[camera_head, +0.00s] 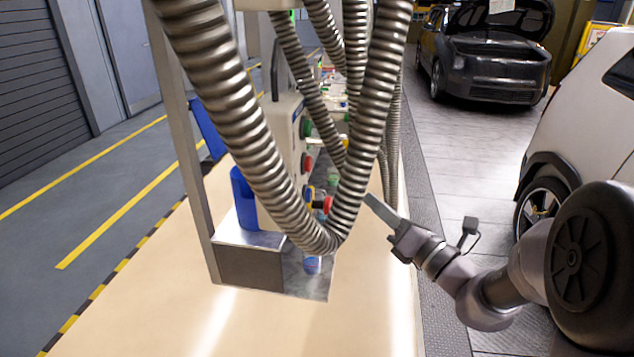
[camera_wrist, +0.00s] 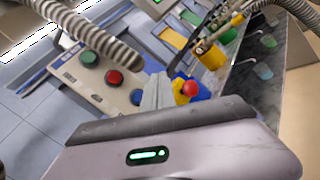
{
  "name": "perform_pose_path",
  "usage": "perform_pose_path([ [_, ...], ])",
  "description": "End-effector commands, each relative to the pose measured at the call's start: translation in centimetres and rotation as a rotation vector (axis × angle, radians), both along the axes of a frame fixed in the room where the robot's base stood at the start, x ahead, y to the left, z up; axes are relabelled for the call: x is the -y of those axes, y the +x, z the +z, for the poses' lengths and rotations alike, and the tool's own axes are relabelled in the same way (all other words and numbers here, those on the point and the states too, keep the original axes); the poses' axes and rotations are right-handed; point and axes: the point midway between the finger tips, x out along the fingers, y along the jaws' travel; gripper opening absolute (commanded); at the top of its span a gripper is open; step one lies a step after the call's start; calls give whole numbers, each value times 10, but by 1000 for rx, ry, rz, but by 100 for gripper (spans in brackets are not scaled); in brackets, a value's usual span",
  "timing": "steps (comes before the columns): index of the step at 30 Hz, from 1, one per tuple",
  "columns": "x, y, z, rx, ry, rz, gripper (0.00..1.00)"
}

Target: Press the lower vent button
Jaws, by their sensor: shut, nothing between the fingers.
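A pale control panel (camera_wrist: 97,83) carries a column of round buttons: a green button (camera_wrist: 88,57), a red button (camera_wrist: 114,78) and a blue button (camera_wrist: 137,97). The labels are too small to read, so I cannot tell which is the lower vent button. In the head view the green button (camera_head: 306,127) and red button (camera_head: 307,163) show between hoses. In the head view my gripper (camera_head: 370,198) is right of the panel, beyond a hose.
Thick corrugated metal hoses (camera_head: 225,85) hang in front of the panel. A red knob (camera_wrist: 190,88) on a blue and yellow part is close right of my fingers. Yellow fittings (camera_wrist: 210,55) stand farther right. Cars (camera_head: 490,60) are at the right; the aisle is open at left.

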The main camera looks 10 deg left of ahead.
Motion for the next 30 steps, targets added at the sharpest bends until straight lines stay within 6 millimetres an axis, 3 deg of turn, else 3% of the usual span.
perform_pose_path([
  [11, -5, 0, 0, 1, -1, 3, 0],
  [24, -67, 1, 1, 0, -2, 5, 0],
  [30, -85, 2, 1, 0, -2, 3, 0],
])
